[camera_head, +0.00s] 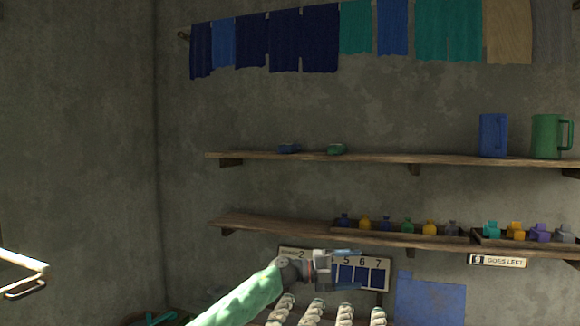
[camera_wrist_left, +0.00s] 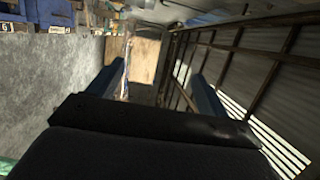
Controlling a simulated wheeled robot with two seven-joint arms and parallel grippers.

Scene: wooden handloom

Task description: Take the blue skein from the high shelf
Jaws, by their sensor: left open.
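My left gripper (camera_head: 356,268) is low in the head view, below the lower shelf and to the right of the blue skein. Its blue fingers are apart with nothing held between them. In the left wrist view the fingers (camera_wrist_left: 158,88) are also spread and empty, and no skein is seen there. My right gripper is not in view.
A blue jug (camera_head: 493,136) and a green jug (camera_head: 546,137) stand at the upper shelf's right. The lower shelf (camera_head: 270,226) holds several small bottles and lies between my gripper and the upper shelf. Dyed cloths (camera_head: 305,40) hang above. A numbered board (camera_head: 365,272) is behind my gripper.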

